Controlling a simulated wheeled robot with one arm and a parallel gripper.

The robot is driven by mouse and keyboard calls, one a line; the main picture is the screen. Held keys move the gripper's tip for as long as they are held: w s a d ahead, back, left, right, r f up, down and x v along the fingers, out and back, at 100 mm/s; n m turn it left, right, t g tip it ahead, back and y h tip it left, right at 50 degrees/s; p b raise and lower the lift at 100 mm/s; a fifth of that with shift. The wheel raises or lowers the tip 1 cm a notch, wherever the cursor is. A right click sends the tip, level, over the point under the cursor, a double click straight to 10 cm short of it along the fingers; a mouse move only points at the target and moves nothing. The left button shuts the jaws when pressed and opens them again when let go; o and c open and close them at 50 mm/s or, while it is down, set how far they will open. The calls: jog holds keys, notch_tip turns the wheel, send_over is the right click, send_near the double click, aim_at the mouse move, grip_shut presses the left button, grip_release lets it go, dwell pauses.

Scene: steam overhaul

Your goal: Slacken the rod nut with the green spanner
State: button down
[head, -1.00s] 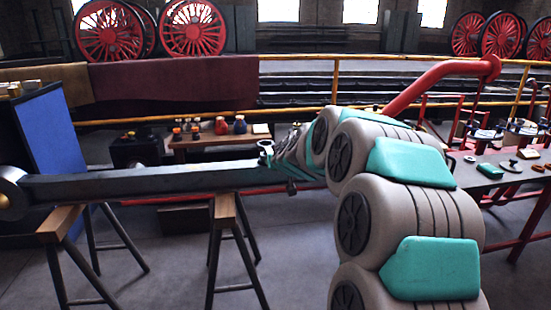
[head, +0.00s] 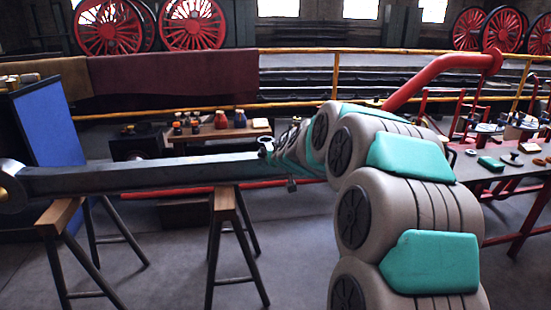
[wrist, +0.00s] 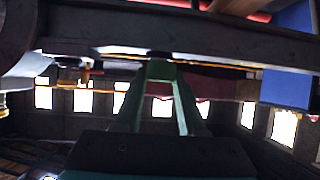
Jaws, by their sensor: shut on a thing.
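The long steel rod (head: 130,178) lies level across wooden-topped trestles in the head view. Its right end goes behind my arm, where a small pale ring-shaped fitting (head: 265,146) sits on top. In the wrist view the rod (wrist: 220,35) crosses the upper part as a dark bar. A small dark nut-like piece (wrist: 159,55) shows at its edge. My gripper (wrist: 158,76) is shut on a green piece, apparently the green spanner (wrist: 160,70), whose end meets or nearly meets that dark piece. Exact seating is too dark to tell. My arm hides the gripper in the head view.
Trestles (head: 225,205) stand under the rod. A blue board (head: 48,125) stands at the left. A low bench (head: 205,134) with red bottles is behind the rod. A workbench (head: 480,175) with small parts is at the right. A yellow rail (head: 300,50) runs behind.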

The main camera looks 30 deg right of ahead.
jog(key=shift+f+b, duration=1.25)
jog(key=shift+f, duration=0.05)
dwell(0.8)
jog(key=shift+d+b, duration=0.15)
jog(key=shift+b, duration=0.2)
jog(key=shift+d+f+n+y+b, duration=0.15)
jog(key=shift+d+n+y+b, duration=0.2)
jog(key=shift+b, duration=0.65)
jog(key=shift+s+d+n+t+y+b, duration=0.1)
jog(key=shift+d+n+t+y+b, duration=0.2)
jog(key=shift+b, duration=0.65)
jog(key=shift+d+r+b, duration=0.2)
jog(key=shift+r+b, duration=0.05)
jog(key=shift+b, duration=0.1)
jog(key=shift+d+f+y+b, duration=0.1)
jog(key=shift+y+b, duration=0.15)
jog(key=shift+b, duration=0.15)
jog(key=shift+d+n+y+b, duration=0.7)
jog(key=shift+d+n+b, duration=0.2)
jog(key=shift+b, duration=1.15)
jog(key=shift+s, duration=0.1)
